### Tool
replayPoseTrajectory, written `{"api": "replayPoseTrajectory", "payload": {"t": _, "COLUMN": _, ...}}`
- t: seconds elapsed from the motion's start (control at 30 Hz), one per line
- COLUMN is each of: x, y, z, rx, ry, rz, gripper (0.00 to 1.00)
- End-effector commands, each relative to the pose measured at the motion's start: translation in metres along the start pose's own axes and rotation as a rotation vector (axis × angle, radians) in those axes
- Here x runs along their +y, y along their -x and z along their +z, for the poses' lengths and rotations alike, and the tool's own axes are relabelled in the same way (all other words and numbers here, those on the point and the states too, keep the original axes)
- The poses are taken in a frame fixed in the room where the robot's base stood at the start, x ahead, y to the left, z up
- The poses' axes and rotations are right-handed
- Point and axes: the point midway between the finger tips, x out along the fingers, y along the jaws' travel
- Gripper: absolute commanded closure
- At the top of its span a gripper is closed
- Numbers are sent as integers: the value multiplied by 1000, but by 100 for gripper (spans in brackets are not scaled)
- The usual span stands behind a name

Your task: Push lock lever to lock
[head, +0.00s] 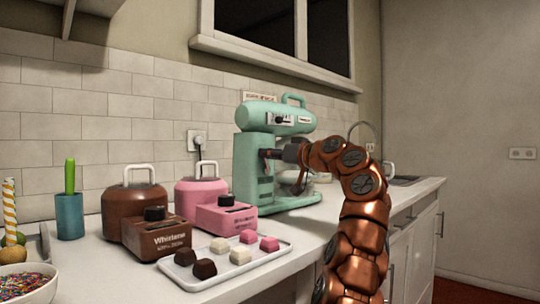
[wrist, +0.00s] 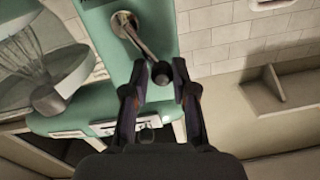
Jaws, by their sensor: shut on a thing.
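A mint-green stand mixer (head: 250,165) stands on the counter in the head view. In the wrist view its green body (wrist: 105,40) carries the lock lever (wrist: 130,30), a silver arm ending in a black knob (wrist: 163,73). My gripper (wrist: 160,80) has its two dark fingers on either side of the knob, shut on it. In the head view my gripper (head: 290,153) reaches the side of the mixer's column from the right, and hides part of the bowl and most of the lever. The whisk (wrist: 30,50) shows at the left of the wrist view.
A brown machine (head: 135,210) and a pink machine (head: 210,200) stand left of the mixer. A white tray (head: 255,260) with several brown, white and pink cubes lies in front. A sprinkles bowl (head: 25,285) and a teal cup (head: 70,215) are at far left.

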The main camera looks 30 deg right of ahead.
Motion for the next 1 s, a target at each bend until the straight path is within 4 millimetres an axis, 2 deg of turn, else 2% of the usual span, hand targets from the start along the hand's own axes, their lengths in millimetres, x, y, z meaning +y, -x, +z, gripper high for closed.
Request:
{"api": "replayPoseTrajectory", "payload": {"t": 0.47, "x": 7, "y": 1, "z": -9, "rx": 5, "ry": -224, "rz": -8, "gripper": 100}}
{"api": "replayPoseTrajectory", "payload": {"t": 1.0, "x": 26, "y": 0, "z": -15, "rx": 17, "ry": -570, "rz": -8, "gripper": 100}}
